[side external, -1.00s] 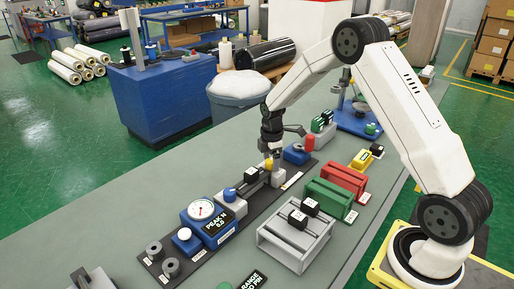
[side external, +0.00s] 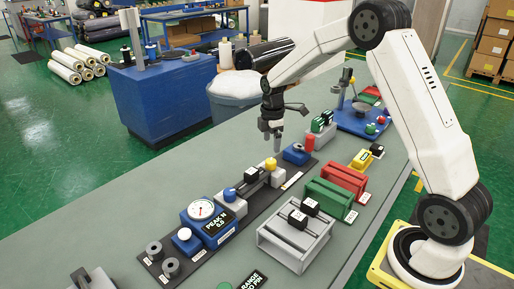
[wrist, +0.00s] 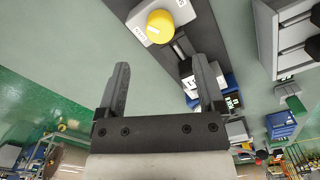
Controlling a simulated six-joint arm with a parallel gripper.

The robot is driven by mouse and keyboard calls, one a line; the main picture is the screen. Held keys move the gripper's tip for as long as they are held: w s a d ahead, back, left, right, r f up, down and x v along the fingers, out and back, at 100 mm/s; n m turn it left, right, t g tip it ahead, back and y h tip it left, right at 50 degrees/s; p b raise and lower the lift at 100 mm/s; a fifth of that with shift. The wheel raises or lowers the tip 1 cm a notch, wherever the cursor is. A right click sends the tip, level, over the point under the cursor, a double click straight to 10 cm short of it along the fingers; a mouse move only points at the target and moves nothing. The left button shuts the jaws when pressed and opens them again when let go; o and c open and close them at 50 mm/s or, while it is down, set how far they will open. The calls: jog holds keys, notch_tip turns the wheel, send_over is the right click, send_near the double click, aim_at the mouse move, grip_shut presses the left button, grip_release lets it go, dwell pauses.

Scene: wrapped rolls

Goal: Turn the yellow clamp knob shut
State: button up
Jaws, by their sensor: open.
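The yellow clamp knob (side external: 271,164) sits on a light grey block (side external: 278,176) on the dark base strip. In the wrist view the knob (wrist: 160,26) shows from above, round, beyond my fingertips near the top edge. My gripper (side external: 271,142) is above the knob in the side view, fingers pointing down, clear of it. In the wrist view my gripper (wrist: 160,72) is open, with nothing between its fingers. A dark rod (side external: 262,176) runs from the knob's block toward a black block (side external: 251,175) beside a blue knob (side external: 229,194).
A dial gauge unit (side external: 208,215) stands along the same strip. A grey rack (side external: 297,236), a green box (side external: 328,199) and a red box (side external: 343,178) stand nearer the arm base. A red cylinder (side external: 309,144) stands behind the knob.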

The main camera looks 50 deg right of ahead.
aim_at(270, 161)
jog(key=shift+w+a+f+g+h, duration=0.2)
jog(key=shift+w+a+g+h, duration=0.15)
jog(key=shift+a+g+h, duration=0.45)
jog(key=shift+w+a+f+g+h, duration=0.2)
jog(key=shift+w+a+h, duration=0.3)
jog(key=shift+h, duration=0.7)
jog(key=shift+s+f, duration=0.1)
jog(key=shift+s, duration=0.05)
jog(key=shift+x, duration=3.75)
grip_shut()
